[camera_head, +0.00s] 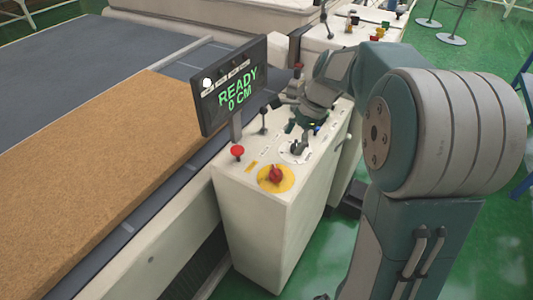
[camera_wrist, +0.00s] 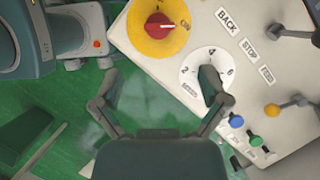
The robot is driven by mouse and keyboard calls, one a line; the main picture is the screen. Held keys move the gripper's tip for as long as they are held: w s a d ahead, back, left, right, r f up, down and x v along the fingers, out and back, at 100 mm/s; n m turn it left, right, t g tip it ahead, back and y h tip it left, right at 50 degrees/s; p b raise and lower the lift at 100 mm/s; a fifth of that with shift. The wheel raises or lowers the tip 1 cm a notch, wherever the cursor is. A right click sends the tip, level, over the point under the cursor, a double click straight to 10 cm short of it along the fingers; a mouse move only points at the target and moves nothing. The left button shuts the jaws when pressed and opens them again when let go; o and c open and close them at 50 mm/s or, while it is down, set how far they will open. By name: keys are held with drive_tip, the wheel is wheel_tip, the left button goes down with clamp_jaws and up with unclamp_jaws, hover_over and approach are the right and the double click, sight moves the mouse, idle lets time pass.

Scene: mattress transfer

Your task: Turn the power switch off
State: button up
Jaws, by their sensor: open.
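The power switch is a red knob on a round yellow plate. It shows in the head view (camera_head: 276,174) near the front of the white control box and in the wrist view (camera_wrist: 160,25) at the top. A white mark on the knob points right, towards the letters ON. My gripper (camera_wrist: 158,73) is open and empty, its fingers spread wide below the switch in the wrist view. The right finger overlaps the numbered white dial (camera_wrist: 190,67). In the head view my gripper is over the box behind the switch, partly hidden by my arm.
A screen (camera_head: 231,87) reading READY 0 CM stands on the control box (camera_head: 250,215). A red button (camera_head: 237,151) and a lever (camera_head: 264,120) are close by. A brown mattress (camera_head: 90,165) lies left.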

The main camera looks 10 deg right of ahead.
sight(276, 169)
drive_tip(key=x, duration=1)
drive_tip(key=shift+a+f, duration=0.25)
drive_tip(key=shift+f, duration=0.1)
drive_tip(key=c, duration=1.2)
